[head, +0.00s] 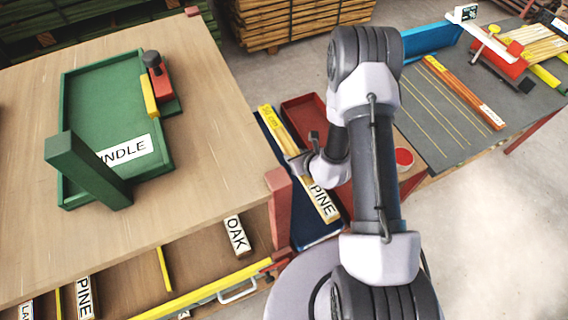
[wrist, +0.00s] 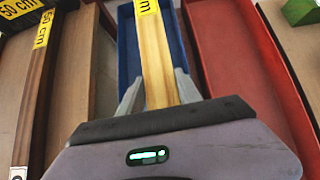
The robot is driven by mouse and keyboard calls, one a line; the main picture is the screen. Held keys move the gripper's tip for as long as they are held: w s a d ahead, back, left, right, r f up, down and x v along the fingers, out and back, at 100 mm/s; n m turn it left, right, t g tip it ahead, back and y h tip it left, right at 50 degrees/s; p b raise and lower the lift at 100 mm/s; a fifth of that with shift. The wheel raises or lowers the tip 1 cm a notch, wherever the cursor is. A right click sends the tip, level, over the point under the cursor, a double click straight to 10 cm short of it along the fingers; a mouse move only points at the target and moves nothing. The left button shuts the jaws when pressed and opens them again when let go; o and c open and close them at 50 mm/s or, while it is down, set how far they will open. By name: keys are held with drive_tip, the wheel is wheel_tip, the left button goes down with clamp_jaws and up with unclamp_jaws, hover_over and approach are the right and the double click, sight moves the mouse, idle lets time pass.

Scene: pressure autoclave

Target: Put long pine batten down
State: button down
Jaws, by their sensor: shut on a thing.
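The long pine batten (head: 276,129) is a pale strip with a yellow length label at its far end and a white PINE label at its near end. My gripper (head: 304,165) is shut on it around the middle. In the wrist view the batten (wrist: 156,65) runs away between the two fingers of my gripper (wrist: 157,92). It lies lengthwise over a blue tray (wrist: 128,48), also visible in the head view (head: 312,240). I cannot tell whether the batten touches the tray floor. Part of it is hidden by my arm.
A red tray (wrist: 235,60) lies right of the blue one. A wooden table (head: 215,130) with a green bundle tray (head: 110,90) stands left, with labelled OAK (head: 236,236) and PINE pieces below. A grey worktop (head: 440,130) with battens stands right.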

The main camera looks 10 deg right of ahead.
drive_tip(key=f, duration=0.3)
drive_tip(key=f+b, duration=0.1)
drive_tip(key=f, duration=0.3)
drive_tip(key=f+b, duration=0.1)
drive_tip(key=f, duration=0.3)
drive_tip(key=shift+s+d+f, duration=0.15)
drive_tip(key=shift+s+d, duration=0.1)
drive_tip(key=shift+s, duration=0.1)
drive_tip(key=c, duration=1.3)
unclamp_jaws()
drive_tip(key=shift+f, duration=0.15)
drive_tip(key=shift+o, duration=1)
